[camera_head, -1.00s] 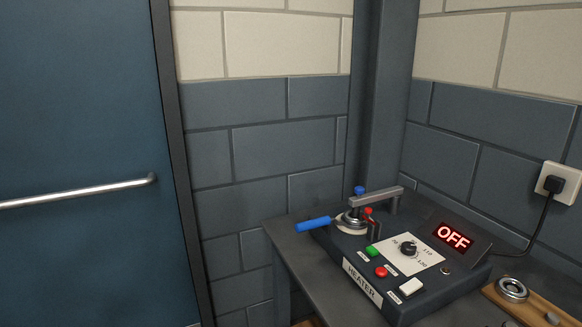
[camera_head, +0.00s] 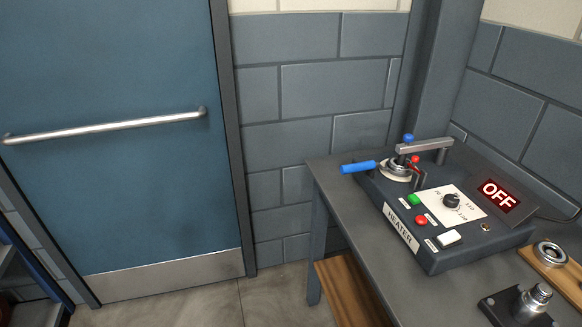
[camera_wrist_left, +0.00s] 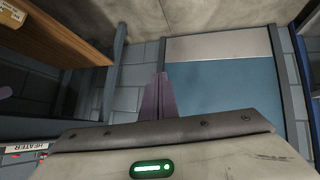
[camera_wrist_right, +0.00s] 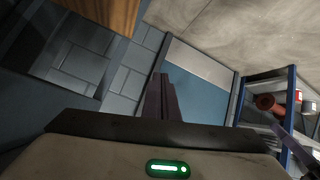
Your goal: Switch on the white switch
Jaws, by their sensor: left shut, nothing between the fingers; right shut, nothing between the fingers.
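The white switch (camera_head: 449,238) is a small white rocker at the front right corner of the dark heater box (camera_head: 432,255) in the head view. My left gripper (camera_wrist_left: 164,80) shows shut and empty in the left wrist view, with part of the heater at the lower left. My right gripper (camera_wrist_right: 162,80) shows shut and empty in the right wrist view. Neither gripper is in the head view.
The heater stands on a grey table (camera_head: 350,215). A blue-handled clamp (camera_head: 358,166) sits at its back left. A metal ring (camera_head: 549,254) and a metal post fixture (camera_head: 532,301) are at the right. Open floor (camera_head: 215,303) lies before the blue door (camera_head: 110,190).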

